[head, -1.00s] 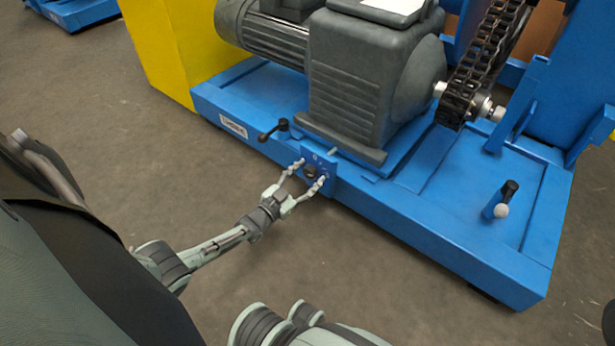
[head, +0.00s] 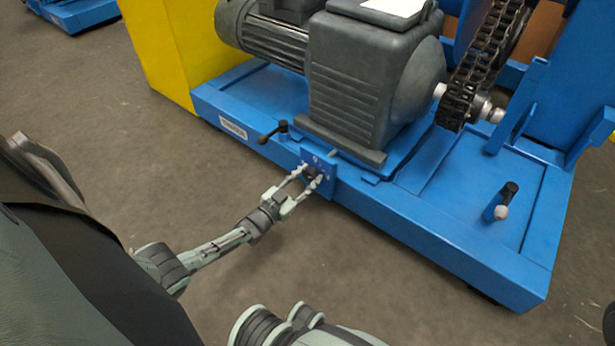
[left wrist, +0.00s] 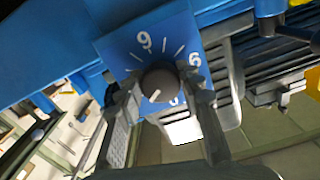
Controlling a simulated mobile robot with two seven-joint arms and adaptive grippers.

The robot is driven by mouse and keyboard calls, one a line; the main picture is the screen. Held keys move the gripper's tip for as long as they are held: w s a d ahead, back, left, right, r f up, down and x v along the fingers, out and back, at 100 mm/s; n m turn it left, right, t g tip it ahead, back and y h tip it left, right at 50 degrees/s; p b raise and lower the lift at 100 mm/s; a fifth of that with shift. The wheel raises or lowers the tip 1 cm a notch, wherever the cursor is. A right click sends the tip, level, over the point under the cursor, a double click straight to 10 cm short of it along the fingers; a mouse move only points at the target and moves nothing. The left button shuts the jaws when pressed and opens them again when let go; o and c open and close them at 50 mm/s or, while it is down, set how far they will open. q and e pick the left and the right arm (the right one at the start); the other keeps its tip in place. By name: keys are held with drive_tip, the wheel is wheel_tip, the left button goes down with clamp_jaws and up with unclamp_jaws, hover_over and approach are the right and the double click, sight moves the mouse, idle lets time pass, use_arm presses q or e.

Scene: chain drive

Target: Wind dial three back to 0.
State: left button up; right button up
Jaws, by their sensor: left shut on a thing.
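A blue dial plate (head: 321,189) with a dark round knob (head: 312,174) sits on the front edge of the blue machine base. My left gripper (head: 310,175) has one finger on each side of the knob and is shut on it. In the left wrist view the knob (left wrist: 160,80) sits between the two fingertips. Its white mark points to the lower left there. The numbers 9 and 6 are readable on the plate (left wrist: 120,48); a further number below the knob is partly hidden by a finger. My right gripper is not in view.
A black crank handle (head: 275,132) stands out just left of the plate. A grey motor and gearbox (head: 360,90) sits behind it, with a chain (head: 470,85) to the right. The floor in front is clear.

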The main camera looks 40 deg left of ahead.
use_arm(q)
drive_tip(key=n, duration=0.5)
drive_tip(key=shift+n, duration=0.4)
drive_tip(key=n, duration=0.5)
drive_tip(key=shift+d, duration=0.1)
drive_tip(key=shift+n, duration=0.4)
drive_tip(key=o, duration=1.2)
drive_tip(key=shift+c, duration=0.2)
drive_tip(key=s, duration=1.2)
drive_tip(key=shift+a, duration=0.45)
drive_tip(key=shift+r, duration=0.1)
